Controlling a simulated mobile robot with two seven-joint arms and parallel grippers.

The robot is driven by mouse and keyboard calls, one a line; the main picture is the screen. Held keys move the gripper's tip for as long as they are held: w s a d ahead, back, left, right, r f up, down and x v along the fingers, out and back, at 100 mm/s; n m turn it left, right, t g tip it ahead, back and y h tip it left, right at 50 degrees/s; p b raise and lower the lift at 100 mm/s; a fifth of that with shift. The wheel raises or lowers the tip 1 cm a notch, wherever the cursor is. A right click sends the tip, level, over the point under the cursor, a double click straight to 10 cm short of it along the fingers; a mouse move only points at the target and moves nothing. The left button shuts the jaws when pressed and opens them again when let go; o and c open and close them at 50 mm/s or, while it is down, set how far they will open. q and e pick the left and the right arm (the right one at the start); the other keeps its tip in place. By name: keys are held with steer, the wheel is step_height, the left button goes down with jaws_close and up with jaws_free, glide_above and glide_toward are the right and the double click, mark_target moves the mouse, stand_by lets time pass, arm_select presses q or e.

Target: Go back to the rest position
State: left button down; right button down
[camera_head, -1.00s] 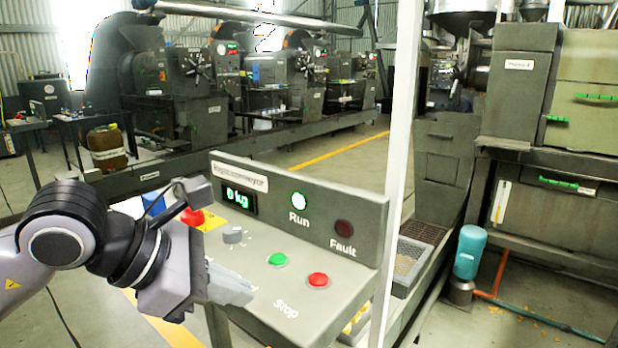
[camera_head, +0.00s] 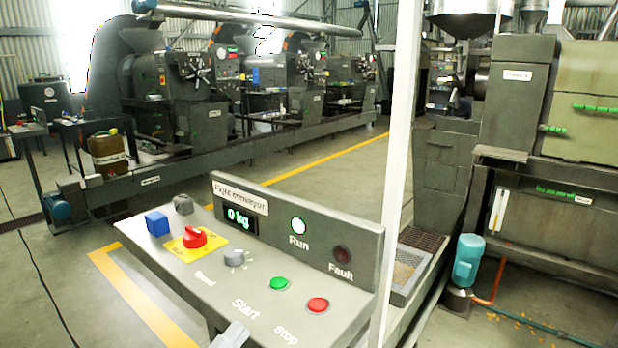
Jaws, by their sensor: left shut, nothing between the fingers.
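Only the tip of my left gripper (camera_head: 232,336) shows, grey, at the bottom edge, in front of the near side of the control panel (camera_head: 330,268). It is shut and empty; the rest of the arm is out of the picture. My right gripper is not in view. The panel carries a red rotary switch (camera_head: 194,237) on a yellow plate, a grey knob (camera_head: 234,258), a green Start button (camera_head: 278,284) and a red Stop button (camera_head: 318,305). The Run lamp (camera_head: 298,225) is lit, the Fault lamp (camera_head: 343,254) is dark, and the display (camera_head: 238,219) reads 0 kg.
A blue block (camera_head: 157,223) sits on the panel's left end. A white post (camera_head: 400,150) rises at its right. A blue motor (camera_head: 467,259) stands further right. Screw expellers (camera_head: 165,85) line the back. The floor left of the panel is clear.

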arm_select(q)
steer(key=s+a+f+n+g+y+p, duration=0.1)
steer(key=s+a+f+n+y, duration=0.2)
steer(key=f+n, duration=0.35)
steer(key=s+a+f+n+g+y, duration=0.1)
steer(key=a+f+n+y, duration=0.2)
steer(key=f+n+y, duration=0.4)
steer(key=s+a+f+n+g, duration=0.1)
steer(key=s+f+g, duration=0.1)
steer(key=s+f, duration=0.3)
steer(key=s+a+f+n+g+y+p, duration=0.1)
steer(key=s+a+f+g, duration=0.1)
steer(key=s+f, duration=0.3)
step_height(320, 180, down, 3)
steer(key=shift+s+a+n+g, duration=0.15)
steer(key=shift+s+n+g, duration=0.2)
steer(key=shift+g, duration=0.35)
